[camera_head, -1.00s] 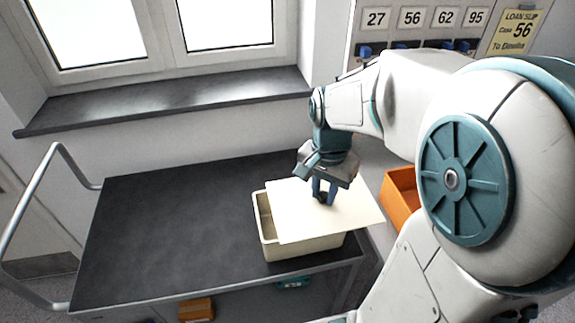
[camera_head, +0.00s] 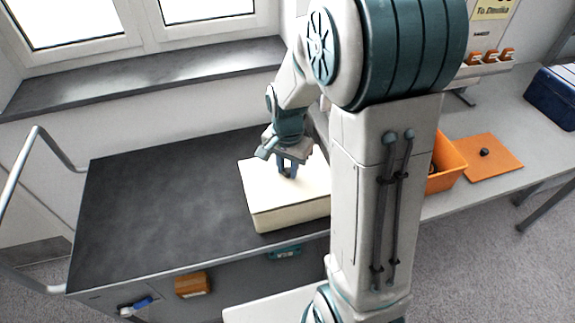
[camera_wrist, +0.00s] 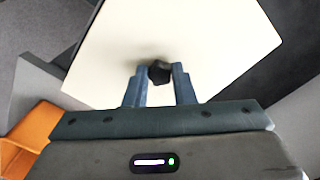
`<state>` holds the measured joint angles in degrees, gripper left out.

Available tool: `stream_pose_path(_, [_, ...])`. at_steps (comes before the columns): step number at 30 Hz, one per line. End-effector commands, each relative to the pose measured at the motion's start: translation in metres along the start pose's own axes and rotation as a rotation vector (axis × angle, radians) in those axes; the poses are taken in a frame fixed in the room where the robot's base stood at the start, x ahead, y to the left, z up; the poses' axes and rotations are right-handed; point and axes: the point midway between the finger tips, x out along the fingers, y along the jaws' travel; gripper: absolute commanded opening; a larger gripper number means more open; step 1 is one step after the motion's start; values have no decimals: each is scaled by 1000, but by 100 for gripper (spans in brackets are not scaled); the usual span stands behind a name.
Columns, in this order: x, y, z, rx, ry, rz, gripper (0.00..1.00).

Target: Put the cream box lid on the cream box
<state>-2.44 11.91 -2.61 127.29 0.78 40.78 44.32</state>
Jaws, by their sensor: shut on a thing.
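The cream box (camera_head: 288,217) stands on the right front part of the dark cart top. The cream box lid (camera_head: 262,180) lies over the box's opening and looks roughly in line with its walls. Part of the box and lid is hidden behind my arm. My gripper (camera_head: 287,174) is above the lid, shut on its dark knob. In the wrist view the pale lid (camera_wrist: 165,40) fills the middle, with the black knob between the blue fingers of my gripper (camera_wrist: 159,75). I cannot tell whether the lid is fully seated all round.
The dark cart top (camera_head: 150,200) is clear left of the box. To the right, a grey bench holds an orange box (camera_head: 447,165), an orange lid (camera_head: 485,157) with a black knob, and a dark blue box (camera_head: 553,97). A window sill (camera_head: 150,75) runs behind.

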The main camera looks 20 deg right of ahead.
Motion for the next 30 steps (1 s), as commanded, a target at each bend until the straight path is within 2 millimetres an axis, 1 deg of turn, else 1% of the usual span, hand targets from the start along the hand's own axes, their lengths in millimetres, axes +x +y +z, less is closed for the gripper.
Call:
stream_pose_path(5, [0, 0, 0, 0, 1, 0, 0])
stream_pose_path(16, [12, 0, 0, 0, 0, 0, 0])
stream_pose_path(17, [11, 0, 0, 0, 0, 0, 29])
stream_pose_path(18, [10, 0, 0, 0, 0, 0, 40])
stream_pose_path(19, [10, 0, 0, 0, 0, 0, 45])
stream_pose_path(26, [10, 0, 0, 0, 0, 0, 45])
stream_pose_path(30, [5, 0, 0, 0, 1, 0, 45])
